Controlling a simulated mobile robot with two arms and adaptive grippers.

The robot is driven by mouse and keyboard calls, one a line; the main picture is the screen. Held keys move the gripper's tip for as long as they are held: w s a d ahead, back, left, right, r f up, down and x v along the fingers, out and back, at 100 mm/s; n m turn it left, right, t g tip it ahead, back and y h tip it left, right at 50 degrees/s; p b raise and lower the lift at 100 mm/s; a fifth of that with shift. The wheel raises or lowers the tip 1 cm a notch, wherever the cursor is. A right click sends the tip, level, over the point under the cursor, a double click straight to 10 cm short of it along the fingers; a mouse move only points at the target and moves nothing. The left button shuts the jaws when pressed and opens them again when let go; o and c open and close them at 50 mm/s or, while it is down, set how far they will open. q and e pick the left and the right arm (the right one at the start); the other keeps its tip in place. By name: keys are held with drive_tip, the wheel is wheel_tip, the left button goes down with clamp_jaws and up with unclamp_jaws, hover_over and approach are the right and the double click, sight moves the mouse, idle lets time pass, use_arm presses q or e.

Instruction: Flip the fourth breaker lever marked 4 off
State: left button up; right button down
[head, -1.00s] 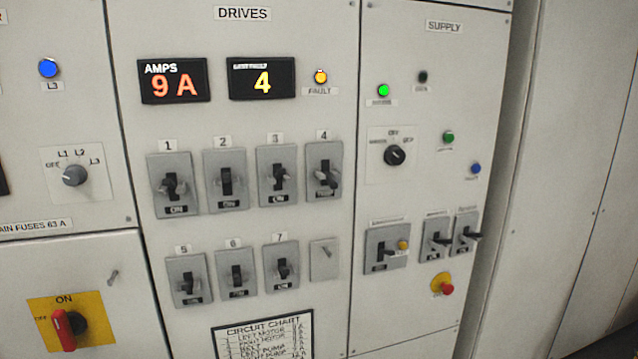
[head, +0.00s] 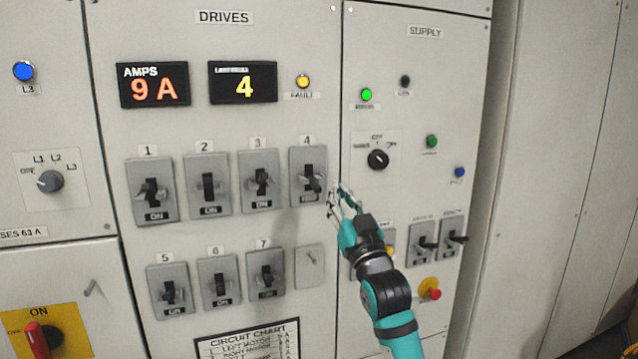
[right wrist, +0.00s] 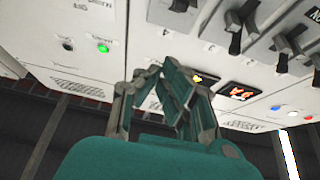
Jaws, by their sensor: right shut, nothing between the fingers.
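The breaker marked 4 (head: 304,164) is at the right end of the upper row under DRIVES in the head view. Its black lever (head: 313,185) sticks out toward the lower right; the label under it is too small to read. In the right wrist view, the leftmost breaker at the top edge (right wrist: 178,10) appears to be this one, partly cut off. My right gripper (head: 338,196) is shut and empty, just right of breaker 4 and a little below its lever. The fingers look apart from the lever. They also show in the right wrist view (right wrist: 166,85). My left gripper is not in view.
Breaker 3 (head: 258,165) stands close left of breaker 4. The SUPPLY panel's rotary switch (head: 377,159) and a red emergency button (head: 430,293) are to the right. My right forearm covers part of the SUPPLY breakers.

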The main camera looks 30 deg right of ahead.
sight(313, 184)
drive_tip(key=p+x, duration=0.3)
drive_tip(key=x, duration=0.6)
drive_tip(key=f, duration=0.1)
drive_tip(key=f+p, duration=0.1)
drive_tip(key=f, duration=0.2)
drive_tip(key=shift+w+f, duration=0.1)
drive_tip(key=shift+w, duration=0.15)
wheel_tip(313, 184, down, 3)
drive_tip(key=t+b, duration=0.3)
drive_tip(key=b, duration=0.8)
drive_tip(key=shift+h, duration=0.4)
